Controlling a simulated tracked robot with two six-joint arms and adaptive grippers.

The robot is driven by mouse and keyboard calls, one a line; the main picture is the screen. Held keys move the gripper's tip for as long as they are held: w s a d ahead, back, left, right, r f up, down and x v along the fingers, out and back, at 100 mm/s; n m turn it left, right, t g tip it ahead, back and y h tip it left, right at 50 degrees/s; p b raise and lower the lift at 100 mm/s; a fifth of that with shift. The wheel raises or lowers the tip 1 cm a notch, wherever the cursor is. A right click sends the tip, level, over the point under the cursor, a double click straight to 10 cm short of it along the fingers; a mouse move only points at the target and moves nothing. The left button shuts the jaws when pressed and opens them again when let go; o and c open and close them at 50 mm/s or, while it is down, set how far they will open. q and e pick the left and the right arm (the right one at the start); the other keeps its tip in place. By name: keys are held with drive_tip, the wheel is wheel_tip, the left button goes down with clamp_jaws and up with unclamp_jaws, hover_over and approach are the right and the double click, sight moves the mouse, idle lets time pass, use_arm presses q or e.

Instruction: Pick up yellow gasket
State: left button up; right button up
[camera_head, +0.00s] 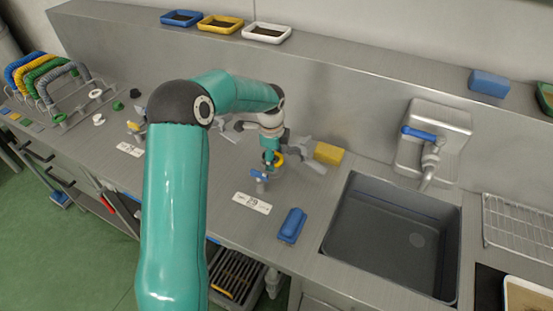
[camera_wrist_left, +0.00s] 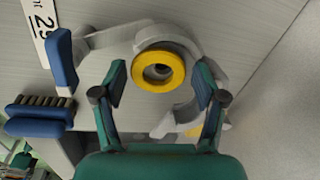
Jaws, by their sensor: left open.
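The yellow gasket (camera_wrist_left: 140,82) is a thick ring around a grey, hollow metal part, in the middle of the left wrist view. In the head view a little of its yellow edge (camera_head: 280,160) shows beside my left gripper (camera_head: 271,158). My left gripper (camera_wrist_left: 160,85) is open, with one green fingertip pad on each side of the gasket and a gap to it on both sides. Grey curved metal (camera_wrist_left: 183,48) lies around and behind the ring. My right gripper is in neither view.
A blue-handled fitting (camera_head: 259,175), a number label (camera_head: 252,203) and a blue brush (camera_head: 291,225) lie close in front. A yellow block (camera_head: 328,153) and the sink (camera_head: 385,235) are to the right. The back wall (camera_head: 320,100) rises just behind.

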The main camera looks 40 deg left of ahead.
use_arm(q)
drive_tip(key=c, duration=0.7)
drive_tip(key=shift+r, duration=0.85)
wheel_tip(320, 180, up, 17)
drive_tip(key=f+b, duration=0.1)
drive_tip(key=f, duration=0.3)
drive_tip(key=f+h+b, duration=0.1)
drive_tip(key=f, duration=0.3)
drive_tip(key=a+f+h+b, duration=0.1)
drive_tip(key=f+b, duration=0.1)
drive_tip(key=f, duration=0.2)
drive_tip(key=shift+w+g, duration=0.25)
drive_tip(key=shift+g, duration=0.15)
wheel_tip(320, 180, down, 4)
drive_tip(key=b, duration=0.4)
drive_tip(key=shift+f+b, duration=0.15)
drive_tip(key=shift+b, duration=0.2)
drive_tip(key=shift+f+b, duration=0.45)
drive_tip(key=shift+f, duration=0.55)
